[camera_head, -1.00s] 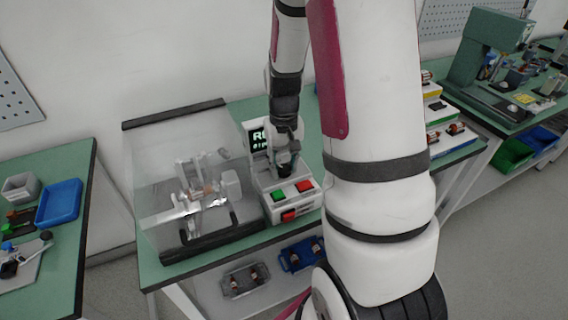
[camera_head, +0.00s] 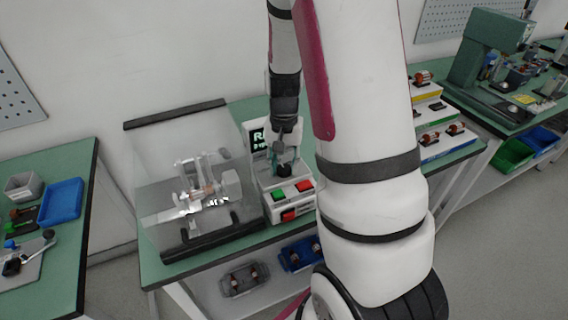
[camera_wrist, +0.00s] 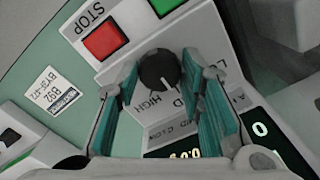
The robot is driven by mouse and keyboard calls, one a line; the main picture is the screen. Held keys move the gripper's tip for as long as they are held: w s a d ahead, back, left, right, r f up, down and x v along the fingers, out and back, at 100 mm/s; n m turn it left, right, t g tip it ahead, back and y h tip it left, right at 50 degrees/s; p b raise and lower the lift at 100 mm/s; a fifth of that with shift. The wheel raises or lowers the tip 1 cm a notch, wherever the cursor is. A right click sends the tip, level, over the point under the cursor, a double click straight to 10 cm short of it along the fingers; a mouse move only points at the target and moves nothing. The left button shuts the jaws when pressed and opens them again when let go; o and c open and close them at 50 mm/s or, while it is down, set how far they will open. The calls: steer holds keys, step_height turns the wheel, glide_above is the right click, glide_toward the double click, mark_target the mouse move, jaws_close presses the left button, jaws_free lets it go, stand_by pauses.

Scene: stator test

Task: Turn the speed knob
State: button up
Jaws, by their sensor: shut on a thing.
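The speed knob (camera_wrist: 158,70) is a round black dial with a white pointer mark, set in a white panel with "HIGH" and other partly hidden labels. The pointer faces the label side, near "HIGH". In the wrist view my gripper (camera_wrist: 161,66) has its two teal-padded fingers on either side of the knob, shut on it. In the head view my gripper (camera_head: 285,157) reaches down onto the white control box (camera_head: 277,214), and the knob (camera_head: 284,170) shows as a dark patch beneath it.
Green (camera_head: 279,196) and red (camera_head: 304,186) buttons sit close in front of the knob, with another red switch (camera_head: 289,215) below. A lit display (camera_head: 258,137) stands behind. A clear-covered test fixture (camera_head: 205,195) is directly left of the box.

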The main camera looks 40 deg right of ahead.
mark_target(284, 167)
steer(key=o, duration=1.2)
steer(key=shift+c, duration=0.2)
step_height(284, 167, up, 12)
steer(key=s+a+r+n+t, duration=0.2)
steer(key=s+a+r+n, duration=0.3)
steer(key=s+a, duration=0.3)
steer(key=s+a+r+n+t, duration=0.2)
steer(key=s+a+r+n, duration=0.3)
steer(key=s+a, duration=0.3)
steer(key=shift+a+r+t, duration=0.3)
steer(key=shift+a+r, duration=0.4)
steer(key=shift+a, duration=0.1)
